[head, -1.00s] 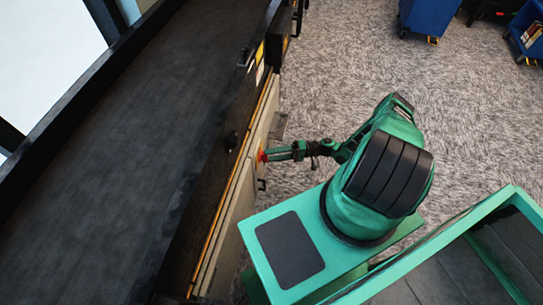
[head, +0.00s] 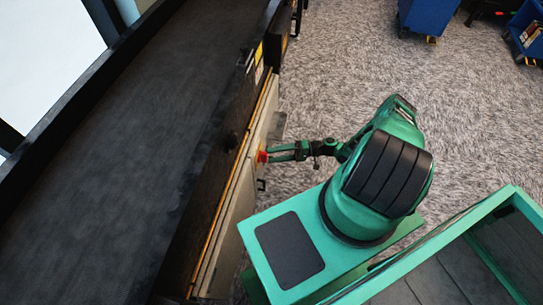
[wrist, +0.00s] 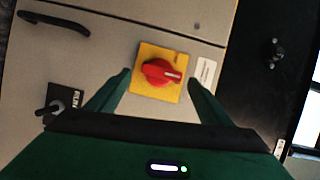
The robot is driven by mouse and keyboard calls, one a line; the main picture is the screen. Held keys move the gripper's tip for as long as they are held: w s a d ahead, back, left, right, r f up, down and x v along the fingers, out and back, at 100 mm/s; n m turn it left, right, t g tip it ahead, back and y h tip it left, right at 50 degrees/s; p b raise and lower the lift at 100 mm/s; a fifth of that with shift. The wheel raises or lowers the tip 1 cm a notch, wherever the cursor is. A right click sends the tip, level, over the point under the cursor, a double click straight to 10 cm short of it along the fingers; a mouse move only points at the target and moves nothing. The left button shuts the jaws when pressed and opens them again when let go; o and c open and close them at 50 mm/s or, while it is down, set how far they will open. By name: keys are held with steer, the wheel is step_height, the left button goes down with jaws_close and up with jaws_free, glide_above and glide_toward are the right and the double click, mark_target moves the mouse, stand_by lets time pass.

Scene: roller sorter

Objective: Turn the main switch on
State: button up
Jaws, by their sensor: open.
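The main switch (wrist: 162,72) is a red rotary knob on a square yellow plate, set in a light grey cabinet panel. In the wrist view its handle lies roughly level, with a pale mark at its right end. My gripper (wrist: 158,85) is open, with one green finger on each side of the yellow plate. I cannot tell whether the fingers touch the knob; a gap shows on both sides. In the head view the red knob (head: 262,156) shows at the side of the conveyor, right at the tip of my gripper (head: 270,154).
A black key switch (wrist: 50,110) sits left of the knob, and a black handle (wrist: 53,22) is at upper left. A white label (wrist: 205,72) is right of the plate. The conveyor (head: 120,170) runs along the left. Blue carts (head: 430,15) stand far right on the carpet.

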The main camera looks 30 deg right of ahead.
steer(key=v, duration=0.9)
steer(key=shift+d, duration=0.3)
